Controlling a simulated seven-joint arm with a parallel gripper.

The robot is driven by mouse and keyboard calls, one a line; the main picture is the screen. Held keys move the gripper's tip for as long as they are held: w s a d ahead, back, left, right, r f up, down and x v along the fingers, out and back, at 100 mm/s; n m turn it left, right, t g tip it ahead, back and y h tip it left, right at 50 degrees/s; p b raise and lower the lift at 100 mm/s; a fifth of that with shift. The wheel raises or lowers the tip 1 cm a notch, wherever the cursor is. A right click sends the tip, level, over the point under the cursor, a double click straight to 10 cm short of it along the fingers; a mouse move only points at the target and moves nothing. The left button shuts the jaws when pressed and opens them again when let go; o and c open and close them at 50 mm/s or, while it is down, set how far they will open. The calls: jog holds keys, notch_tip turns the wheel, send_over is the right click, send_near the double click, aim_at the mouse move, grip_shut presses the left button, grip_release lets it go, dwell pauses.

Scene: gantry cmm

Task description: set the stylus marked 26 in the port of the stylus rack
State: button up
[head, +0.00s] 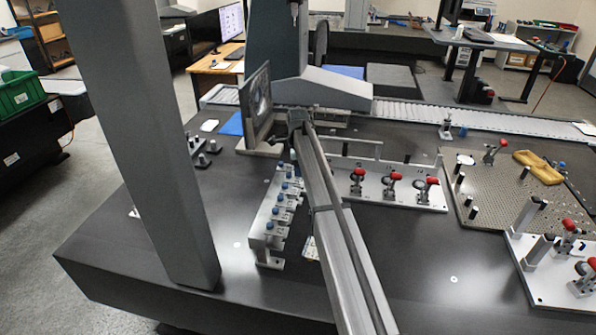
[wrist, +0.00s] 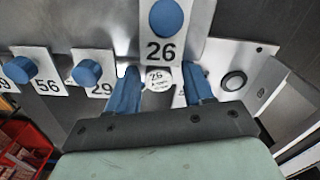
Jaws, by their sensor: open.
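In the wrist view, my gripper (wrist: 161,74) is open, with its two blue fingers apart. Just beyond, a large blue knob (wrist: 166,18) sits on a bracket with a plate marked 26. A dark round hole with a pale ring (wrist: 233,81) lies right of the fingers; I cannot tell whether it is the port. In the head view, the stylus rack (head: 258,242) carries several blue knobs, left of my arm. The gripper's fingers are not clear there.
Blue knobs marked 56 (wrist: 23,69) and 29 (wrist: 87,72) sit left of the fingers. A red bin (wrist: 22,150) shows at lower left. In the head view, a fixture with red-handled clamps (head: 404,197) stands right of my arm. The dark table front is mostly clear.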

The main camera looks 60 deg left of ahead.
notch_tip(320, 180, up, 14)
dwell(0.6)
jog(key=shift+f, duration=0.1)
